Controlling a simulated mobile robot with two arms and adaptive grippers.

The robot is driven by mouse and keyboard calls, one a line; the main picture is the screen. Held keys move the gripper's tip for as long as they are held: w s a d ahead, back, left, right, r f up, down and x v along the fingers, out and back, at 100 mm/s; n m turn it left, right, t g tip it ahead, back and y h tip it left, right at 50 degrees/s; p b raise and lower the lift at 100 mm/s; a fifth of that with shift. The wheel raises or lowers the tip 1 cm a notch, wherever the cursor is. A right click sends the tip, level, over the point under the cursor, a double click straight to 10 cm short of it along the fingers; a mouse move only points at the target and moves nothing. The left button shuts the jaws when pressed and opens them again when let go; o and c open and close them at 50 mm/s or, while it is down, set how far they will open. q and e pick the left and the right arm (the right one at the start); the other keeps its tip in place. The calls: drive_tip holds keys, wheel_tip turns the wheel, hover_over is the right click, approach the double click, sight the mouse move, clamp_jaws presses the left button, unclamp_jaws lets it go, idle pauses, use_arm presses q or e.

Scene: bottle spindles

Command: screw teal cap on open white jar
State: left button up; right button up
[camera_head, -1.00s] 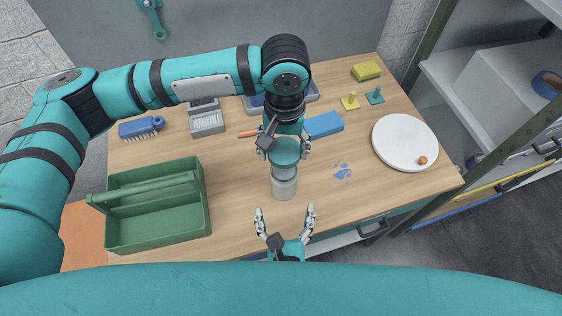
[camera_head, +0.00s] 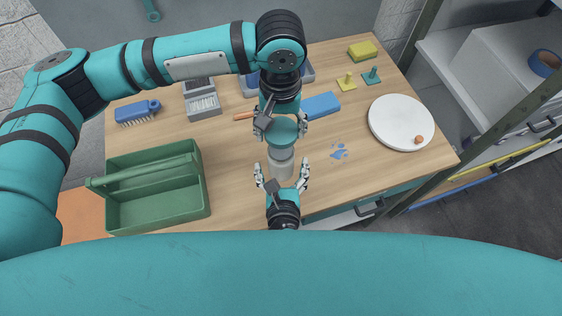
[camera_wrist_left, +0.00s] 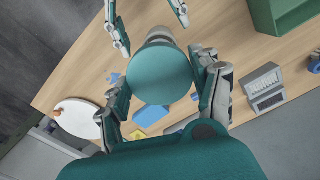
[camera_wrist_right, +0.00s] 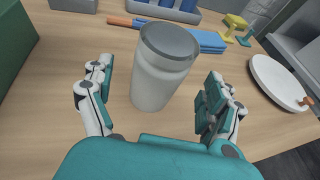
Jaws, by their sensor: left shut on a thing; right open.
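The white jar (camera_head: 281,168) stands upright on the wooden table. It also shows in the right wrist view (camera_wrist_right: 160,75), with a grey rim and top. My left gripper (camera_head: 283,124) is shut on the teal cap (camera_head: 282,134), which it holds level above the jar; in the head view the cap overlaps the jar's far end. The cap fills the middle of the left wrist view (camera_wrist_left: 158,77) and hides part of the jar. My right gripper (camera_wrist_right: 158,85) is open, one finger on each side of the jar, with gaps on both sides.
A green toolbox (camera_head: 155,213) stands at the left. A white round plate (camera_head: 390,120) with a small orange thing (camera_head: 419,139) lies at the right. A blue brush (camera_head: 137,111), grey tray (camera_head: 203,102), blue cloth (camera_head: 320,106) and yellow sponge (camera_head: 363,50) lie farther back.

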sight(281, 151)
use_arm(q)
drive_tip(key=shift+w, duration=0.1)
use_arm(e)
drive_tip(key=x, duration=0.4)
drive_tip(key=shift+w+f, duration=0.1)
drive_tip(key=shift+w, duration=0.05)
drive_tip(key=c, duration=1.8)
use_arm(q)
drive_tip(key=shift+f, duration=2.55)
